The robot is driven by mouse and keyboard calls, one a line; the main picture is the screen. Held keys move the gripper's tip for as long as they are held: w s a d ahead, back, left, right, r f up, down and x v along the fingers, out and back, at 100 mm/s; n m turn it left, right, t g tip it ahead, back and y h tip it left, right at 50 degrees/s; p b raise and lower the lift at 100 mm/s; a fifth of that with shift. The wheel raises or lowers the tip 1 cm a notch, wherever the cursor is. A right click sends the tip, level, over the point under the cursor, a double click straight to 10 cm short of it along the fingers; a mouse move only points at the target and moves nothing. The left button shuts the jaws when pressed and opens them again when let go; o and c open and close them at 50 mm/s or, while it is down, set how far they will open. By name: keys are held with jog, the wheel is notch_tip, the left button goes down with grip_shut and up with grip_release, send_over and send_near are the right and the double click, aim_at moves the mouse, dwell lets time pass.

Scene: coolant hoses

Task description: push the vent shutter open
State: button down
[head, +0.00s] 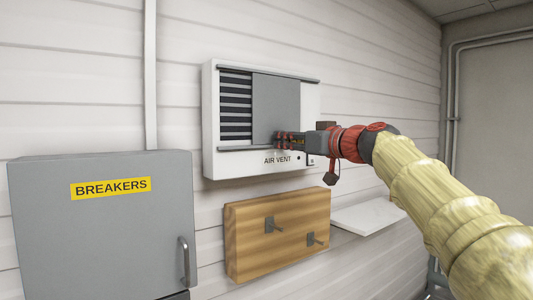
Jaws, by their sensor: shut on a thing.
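The air vent (225,165) is a white box on the wall, labelled AIR VENT. Its grey shutter (277,95) sits between an upper and a lower dark rail. The shutter covers the middle and right of the opening, and dark slats (236,105) show at the left. My gripper (282,139) reaches in from the right, with its red-and-dark fingertips at the shutter's lower part. It is shut on the shutter there. The exact part between the fingers is hidden by the fingers.
A grey BREAKERS cabinet (100,230) stands at the lower left. Below the vent, a wooden board (250,245) carries two dark hooks, and a white shelf (370,216) juts out to its right. Pipes (452,90) run along the right corner.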

jog(key=w+d, duration=0.4)
jog(key=d, duration=0.2)
jog(key=shift+r, duration=0.15)
jog(key=shift+s, duration=0.1)
jog(key=c, duration=2.2)
grip_release()
jog(key=o, duration=0.4)
jog(key=shift+w+d, duration=0.2)
jog(key=shift+o, duration=0.2)
jog(key=shift+a, duration=0.15)
